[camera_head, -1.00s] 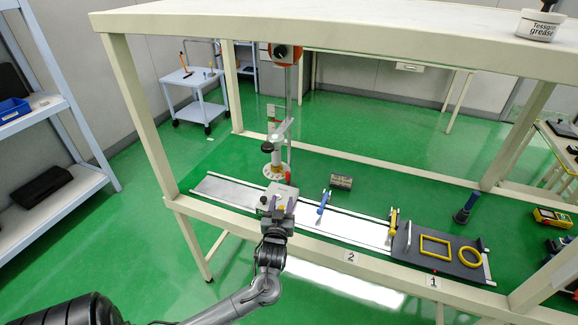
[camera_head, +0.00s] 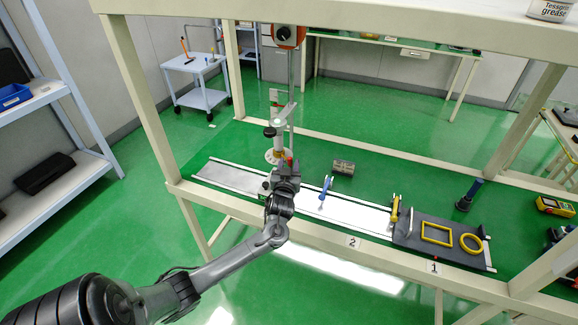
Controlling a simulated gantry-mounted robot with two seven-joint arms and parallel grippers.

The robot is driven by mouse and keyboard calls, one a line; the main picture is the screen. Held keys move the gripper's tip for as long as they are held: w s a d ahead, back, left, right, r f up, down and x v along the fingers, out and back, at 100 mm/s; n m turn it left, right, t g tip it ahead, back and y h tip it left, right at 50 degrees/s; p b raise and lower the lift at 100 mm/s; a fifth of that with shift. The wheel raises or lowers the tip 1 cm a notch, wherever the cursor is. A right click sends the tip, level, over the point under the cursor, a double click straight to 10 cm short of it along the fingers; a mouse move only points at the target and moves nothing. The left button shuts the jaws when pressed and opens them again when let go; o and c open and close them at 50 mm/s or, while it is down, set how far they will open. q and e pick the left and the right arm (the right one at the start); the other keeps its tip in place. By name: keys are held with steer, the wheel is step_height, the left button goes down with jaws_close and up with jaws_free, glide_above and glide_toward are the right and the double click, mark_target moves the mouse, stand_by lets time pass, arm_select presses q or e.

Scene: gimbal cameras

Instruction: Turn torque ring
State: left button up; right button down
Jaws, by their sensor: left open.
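A slim upright instrument stands at the far edge of the bench, with a pale round flange (camera_head: 272,156) at its foot and a black knob (camera_head: 269,132) on its left side. I cannot tell which of its parts is the torque ring. My left gripper (camera_head: 287,166) is open, with its jaws just in front of the instrument's lower part. The gripper body hides part of the foot; whether the jaws touch or surround anything is unclear. My left arm reaches in from the lower left. My right gripper is not in view.
A rail track (camera_head: 230,177) runs along the bench, with a blue-handled clamp (camera_head: 326,187) and yellow clamp (camera_head: 395,209) on it. A dark plate (camera_head: 410,237) carries a yellow square frame (camera_head: 436,233) and yellow ring (camera_head: 470,243). A shelf overhangs the bench.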

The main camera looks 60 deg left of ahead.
arm_select(q)
jaws_close()
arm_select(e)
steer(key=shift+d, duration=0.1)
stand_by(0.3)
